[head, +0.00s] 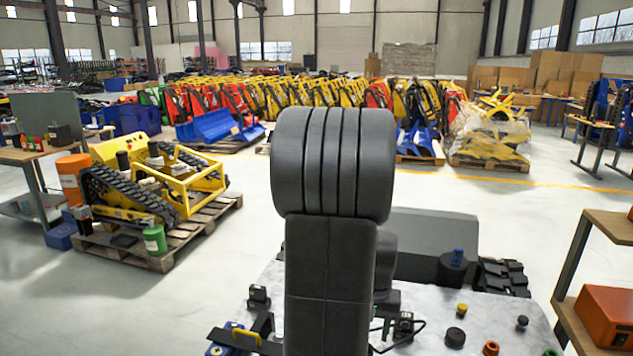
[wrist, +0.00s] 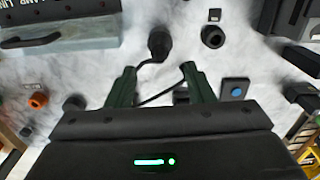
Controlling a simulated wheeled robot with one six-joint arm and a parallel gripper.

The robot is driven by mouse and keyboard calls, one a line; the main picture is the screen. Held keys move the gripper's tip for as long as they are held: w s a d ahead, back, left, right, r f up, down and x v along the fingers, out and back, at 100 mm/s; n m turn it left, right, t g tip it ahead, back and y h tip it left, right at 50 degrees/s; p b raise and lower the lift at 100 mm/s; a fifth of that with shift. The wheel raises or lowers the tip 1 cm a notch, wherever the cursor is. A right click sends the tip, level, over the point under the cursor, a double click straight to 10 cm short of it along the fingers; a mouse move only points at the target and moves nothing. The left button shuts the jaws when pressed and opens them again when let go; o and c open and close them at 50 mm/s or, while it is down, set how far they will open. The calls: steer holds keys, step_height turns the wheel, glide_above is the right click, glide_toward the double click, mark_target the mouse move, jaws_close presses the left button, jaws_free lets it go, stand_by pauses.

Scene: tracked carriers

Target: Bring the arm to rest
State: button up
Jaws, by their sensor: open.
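My gripper (wrist: 158,70) shows in the wrist view with its two dark green fingers spread apart and nothing clasped between them. It is above a pale marbled worktop (wrist: 100,78). A black plug-like part (wrist: 160,43) lies beyond the fingertips, and a thin black cable (wrist: 158,96) curves through the gap, seemingly below the fingers. In the head view my dark arm stands upright in the middle and hides part of the worktop (head: 520,318); I cannot make out the gripper clearly there.
The worktop carries a black ring (wrist: 213,37), a blue button on a dark plate (wrist: 235,89), an orange nut (wrist: 38,100) and a grey-green case (wrist: 75,35). In the head view a yellow tracked carrier (head: 185,190) stands on a pallet at left, and a shelf (head: 610,228) at right.

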step_height(320, 180, down, 8)
steer(key=shift+r, duration=0.4)
steer(key=shift+s, duration=0.15)
